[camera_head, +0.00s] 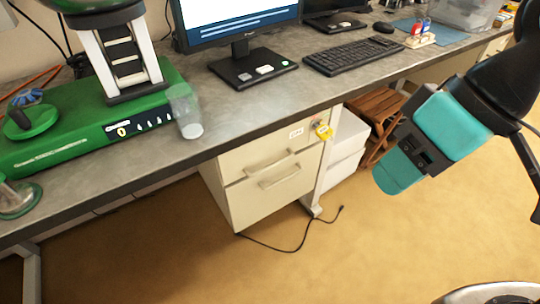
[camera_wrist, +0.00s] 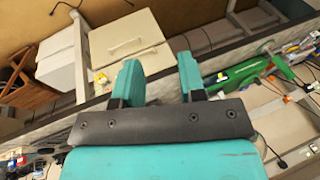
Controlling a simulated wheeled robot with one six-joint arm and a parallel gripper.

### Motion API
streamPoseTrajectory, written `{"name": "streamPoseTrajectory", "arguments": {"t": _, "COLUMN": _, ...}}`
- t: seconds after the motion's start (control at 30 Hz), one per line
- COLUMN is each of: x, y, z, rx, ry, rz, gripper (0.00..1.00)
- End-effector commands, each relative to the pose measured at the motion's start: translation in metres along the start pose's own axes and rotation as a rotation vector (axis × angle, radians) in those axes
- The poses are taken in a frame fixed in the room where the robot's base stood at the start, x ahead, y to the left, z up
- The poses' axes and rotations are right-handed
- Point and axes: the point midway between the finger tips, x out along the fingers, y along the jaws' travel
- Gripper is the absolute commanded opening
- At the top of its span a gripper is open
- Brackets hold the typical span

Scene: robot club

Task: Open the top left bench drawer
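A cream drawer cabinet (camera_head: 236,200) stands under the grey workbench. Its upper drawer (camera_head: 256,154) has a pale bar handle (camera_head: 268,163) and looks shut. A second handle (camera_head: 280,179) sits just below it. A yellow-tagged key (camera_head: 322,131) hangs at the cabinet's upper right. My teal gripper (camera_head: 399,172) is in the air right of the cabinet, apart from it. In the wrist view my gripper (camera_wrist: 158,80) has its two fingers spread, with nothing between them. The cabinet (camera_wrist: 122,30) and one handle (camera_wrist: 125,46) show beyond the fingers there, at a distance.
The bench top (camera_head: 240,105) overhangs the cabinet. It bears a green machine (camera_head: 85,125), a clear cup (camera_head: 185,112), a monitor and a keyboard (camera_head: 350,57). White boxes (camera_head: 345,150) and a brown wooden crate (camera_head: 377,112) stand right of the cabinet. A black cable (camera_head: 285,247) lies on open floor.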

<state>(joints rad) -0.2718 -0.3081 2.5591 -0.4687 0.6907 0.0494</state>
Motion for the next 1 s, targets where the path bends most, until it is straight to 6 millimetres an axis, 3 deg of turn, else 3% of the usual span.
{"name": "streamPoseTrajectory", "arguments": {"t": 0.03, "x": 0.022, "y": 0.011, "z": 0.002, "rx": 0.044, "ry": 0.027, "rz": 0.006, "gripper": 0.37}}
{"name": "streamPoseTrajectory", "arguments": {"t": 0.2, "x": 0.090, "y": 0.034, "z": -0.012, "rx": 0.249, "ry": 0.192, "rz": 0.007, "gripper": 0.37}}
{"name": "streamPoseTrajectory", "arguments": {"t": 0.5, "x": 0.194, "y": 0.072, "z": -0.046, "rx": 0.642, "ry": 0.534, "rz": -0.106, "gripper": 0.37}}
{"name": "streamPoseTrajectory", "arguments": {"t": 0.8, "x": 0.273, "y": 0.107, "z": -0.067, "rx": 0.972, "ry": 0.839, "rz": -0.372, "gripper": 0.37}}
{"name": "streamPoseTrajectory", "arguments": {"t": 1.0, "x": 0.300, "y": 0.120, "z": -0.074, "rx": 1.105, "ry": 0.963, "rz": -0.566, "gripper": 0.37}}
